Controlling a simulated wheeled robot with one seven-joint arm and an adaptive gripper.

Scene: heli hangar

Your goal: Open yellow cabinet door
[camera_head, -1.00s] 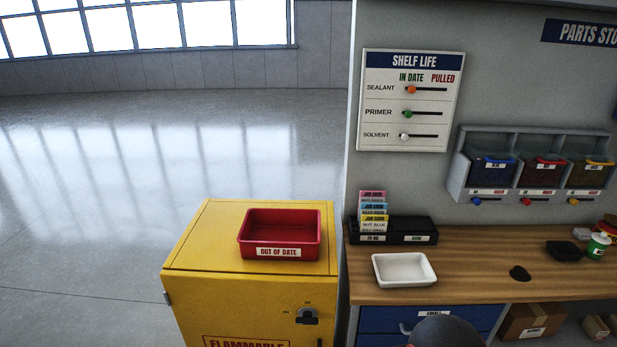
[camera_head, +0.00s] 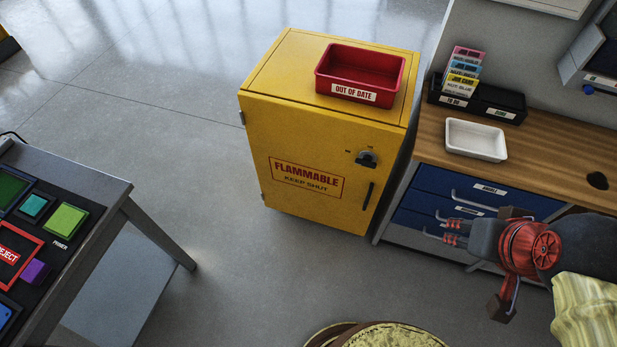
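The yellow cabinet (camera_head: 335,115) stands on the floor in the middle of the head view. Its door (camera_head: 310,150) looks shut and carries a "FLAMMABLE KEEP SHUT" label. A dark knob (camera_head: 367,157) sits at the door's upper right, with a dark vertical handle (camera_head: 369,195) below it. Hinges show on the left edge. My gripper (camera_head: 456,232) is at the right, in front of the blue drawers, to the right of the cabinet and apart from its door. Its fingers are small and hard to make out, so its opening is unclear.
A red "OUT OF DATE" tray (camera_head: 360,94) sits on the cabinet. The workbench (camera_head: 560,150) with a white tray (camera_head: 476,139) and blue drawers (camera_head: 480,187) stands close at right. A button-panel table (camera_head: 95,200) is at left. Floor before the cabinet is clear.

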